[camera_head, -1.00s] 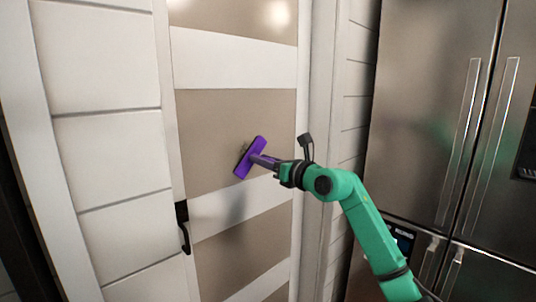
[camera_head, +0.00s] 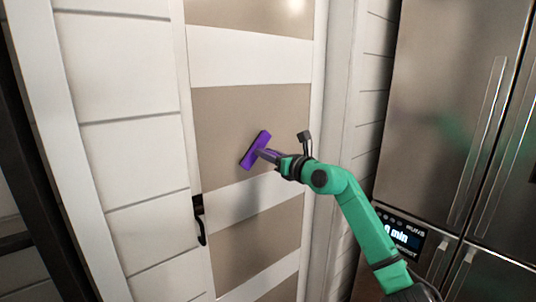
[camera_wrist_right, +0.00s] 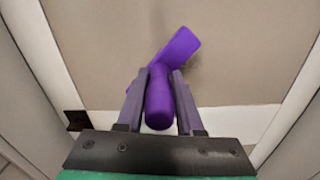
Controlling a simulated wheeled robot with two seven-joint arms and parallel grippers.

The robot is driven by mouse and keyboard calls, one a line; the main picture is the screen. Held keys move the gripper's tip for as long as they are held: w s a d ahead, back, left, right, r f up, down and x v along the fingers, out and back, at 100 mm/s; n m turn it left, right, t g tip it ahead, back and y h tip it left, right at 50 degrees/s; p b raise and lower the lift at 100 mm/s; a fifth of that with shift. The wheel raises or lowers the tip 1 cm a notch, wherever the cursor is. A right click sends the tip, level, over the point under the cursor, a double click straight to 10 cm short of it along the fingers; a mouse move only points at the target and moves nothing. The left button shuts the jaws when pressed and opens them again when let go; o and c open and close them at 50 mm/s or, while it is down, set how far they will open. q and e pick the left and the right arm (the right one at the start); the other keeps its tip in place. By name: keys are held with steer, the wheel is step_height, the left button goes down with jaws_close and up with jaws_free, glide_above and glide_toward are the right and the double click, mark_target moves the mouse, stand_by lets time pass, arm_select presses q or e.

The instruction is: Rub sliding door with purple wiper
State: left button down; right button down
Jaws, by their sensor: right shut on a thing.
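The purple wiper (camera_head: 256,149) is in front of a tan panel of the sliding door (camera_head: 225,115), its head tilted. In the head view my right gripper (camera_head: 274,157) reaches in from the right and is shut on the wiper's handle. In the right wrist view the wiper's handle (camera_wrist_right: 159,97) sits between the two fingers of the right gripper (camera_wrist_right: 160,88), and its head points up and right. The head looks close to the door; whether it touches cannot be told. My left gripper is not in view.
A black door handle (camera_head: 200,219) is on the door's left edge, below the wiper. A steel fridge (camera_head: 445,120) with long handles stands to the right. White panelled wall (camera_head: 120,110) lies left of the door.

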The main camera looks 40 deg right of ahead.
steer(key=shift+w+r+p, duration=0.1)
steer(key=shift+w+p, duration=0.45)
steer(key=shift+w, duration=0.3)
steer(key=shift+d+b, duration=0.35)
steer(key=d+b, duration=0.1)
steer(key=d, duration=0.5)
steer(key=shift+d, duration=0.3)
